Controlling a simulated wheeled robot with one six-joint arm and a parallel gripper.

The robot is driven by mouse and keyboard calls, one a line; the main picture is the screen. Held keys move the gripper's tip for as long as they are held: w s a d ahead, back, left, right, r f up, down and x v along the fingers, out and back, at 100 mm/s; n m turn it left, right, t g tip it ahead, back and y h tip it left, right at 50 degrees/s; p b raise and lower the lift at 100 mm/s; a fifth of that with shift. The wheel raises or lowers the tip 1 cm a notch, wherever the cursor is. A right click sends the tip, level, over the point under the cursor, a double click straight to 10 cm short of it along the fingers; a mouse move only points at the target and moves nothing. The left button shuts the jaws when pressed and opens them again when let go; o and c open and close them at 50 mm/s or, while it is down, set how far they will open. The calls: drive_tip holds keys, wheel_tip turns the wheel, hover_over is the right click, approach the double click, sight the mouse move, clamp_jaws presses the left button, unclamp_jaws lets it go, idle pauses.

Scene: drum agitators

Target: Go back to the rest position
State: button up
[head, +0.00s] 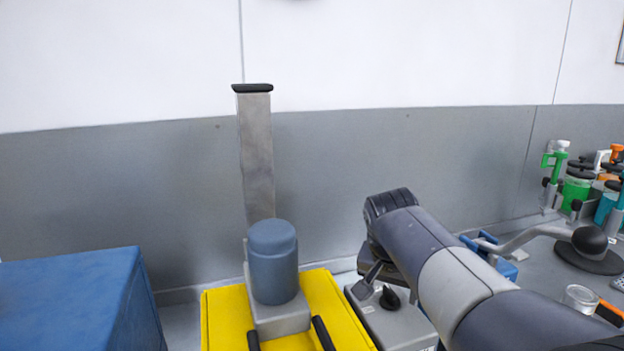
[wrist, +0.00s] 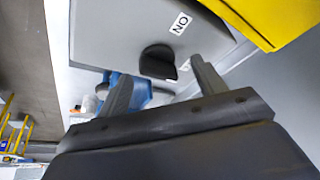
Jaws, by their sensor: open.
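My gripper (wrist: 158,85) is open and empty in the wrist view, its two fingers apart on either side of a black rotary knob (wrist: 158,62). Whether the fingers touch the knob cannot be told. In the head view my arm reaches from the lower right to the grey control box (head: 395,322), where the black knob (head: 389,298) shows near the wrist. My fingers are partly hidden there behind the wrist.
A yellow base (head: 222,318) carries a blue-grey cylinder (head: 273,262) and a tall grey post (head: 257,155) left of the control box. A blue box (head: 75,300) stands at far left. Green, orange and teal containers (head: 577,190) and a black round base (head: 588,256) are at right.

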drive_tip(key=n, duration=0.2)
drive_tip(key=n+y, duration=0.1)
drive_tip(key=n, duration=0.1)
drive_tip(key=shift+d+y+b, duration=0.15)
drive_tip(key=shift+y+b, duration=0.15)
drive_tip(key=shift+d+n+y+b, duration=0.1)
drive_tip(key=shift+n+y+b, duration=0.55)
drive_tip(key=shift+n, duration=1.75)
drive_tip(key=shift+s+r+y, duration=0.15)
drive_tip(key=shift+r+y, duration=0.1)
drive_tip(key=shift+r, duration=0.15)
drive_tip(key=shift+s+p, duration=0.1)
drive_tip(key=shift+p, duration=0.2)
